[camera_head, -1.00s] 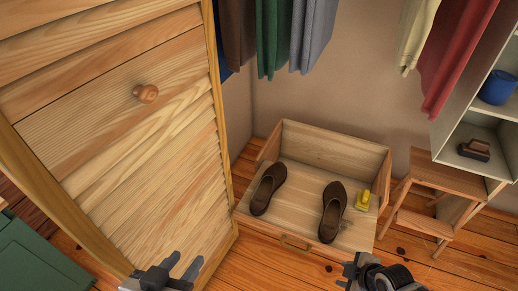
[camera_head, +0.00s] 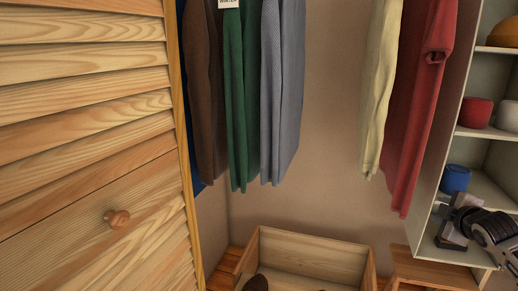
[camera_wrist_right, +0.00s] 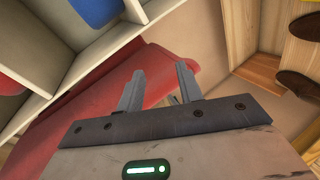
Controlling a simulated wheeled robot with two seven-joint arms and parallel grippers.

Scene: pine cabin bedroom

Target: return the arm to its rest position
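My right gripper (camera_head: 450,222) is at the right of the head view, in front of the lower shelves. In the right wrist view its two fingers (camera_wrist_right: 158,86) stand apart with nothing held between them. The red garment (camera_wrist_right: 80,110) lies behind the fingers in that view; I cannot tell how close it is. My left arm and gripper are outside the head view.
A shelf unit (camera_head: 429,190) with a blue cup (camera_head: 455,179) and red mug (camera_head: 475,113) stands right. Garments, including a red one (camera_head: 424,90), hang overhead. A louvred door (camera_head: 85,100) fills the left. An open wooden drawer box (camera_head: 312,256) and stool (camera_head: 432,268) are low.

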